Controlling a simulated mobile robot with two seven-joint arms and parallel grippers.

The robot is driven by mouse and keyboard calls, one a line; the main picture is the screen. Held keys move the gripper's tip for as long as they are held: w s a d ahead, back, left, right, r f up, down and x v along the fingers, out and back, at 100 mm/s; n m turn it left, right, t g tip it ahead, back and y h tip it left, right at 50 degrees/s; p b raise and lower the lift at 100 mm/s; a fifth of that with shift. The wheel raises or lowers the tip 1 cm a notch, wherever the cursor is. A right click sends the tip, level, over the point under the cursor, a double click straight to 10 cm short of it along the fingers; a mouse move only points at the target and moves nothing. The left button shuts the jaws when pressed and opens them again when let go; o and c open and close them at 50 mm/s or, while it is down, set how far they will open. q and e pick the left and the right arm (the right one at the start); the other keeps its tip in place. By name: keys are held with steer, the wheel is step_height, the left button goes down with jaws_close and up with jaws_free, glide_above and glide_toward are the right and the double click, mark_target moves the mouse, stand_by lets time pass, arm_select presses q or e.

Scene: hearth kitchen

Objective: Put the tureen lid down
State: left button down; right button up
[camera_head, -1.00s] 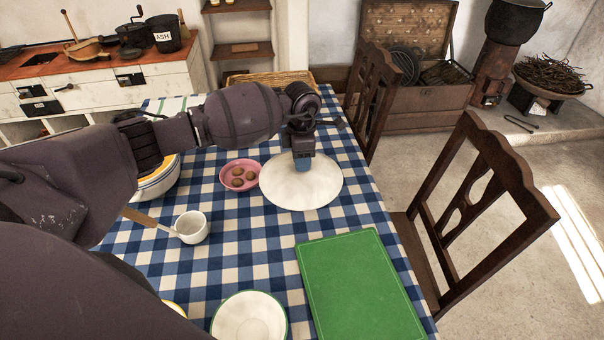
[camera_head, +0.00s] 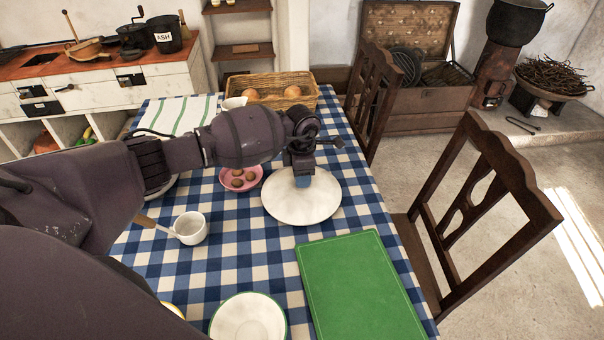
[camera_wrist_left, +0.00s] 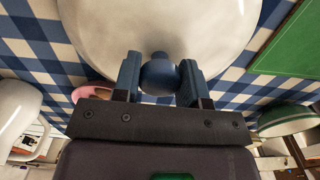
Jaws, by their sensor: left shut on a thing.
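The tureen lid (camera_head: 318,205) is a round, off-white disc with a blue knob. It is at or just above the blue-and-white checked tablecloth; I cannot tell whether it touches. My left gripper (camera_head: 302,180) comes down over it from the left and is shut on its knob. In the left wrist view the two blue fingers are on either side of the round blue knob (camera_wrist_left: 158,74), and the lid (camera_wrist_left: 170,28) spreads beyond them. The tureen is mostly hidden behind my left arm. My right gripper is not in view.
A pink bowl (camera_head: 251,185) with brown pieces is just left of the lid. A green board (camera_head: 358,290) lies in front of it. A white ladle cup (camera_head: 191,228), a white bowl (camera_head: 248,320) and a bread basket (camera_head: 318,98) are also on the table. Chairs (camera_head: 500,190) stand at the right.

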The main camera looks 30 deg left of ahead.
arm_select(q)
steer(key=c, duration=0.7)
jaws_free()
steer(key=shift+o, duration=0.2)
step_height(320, 180, up, 12)
steer(key=p, duration=0.1)
steer(key=shift+r, duration=0.15)
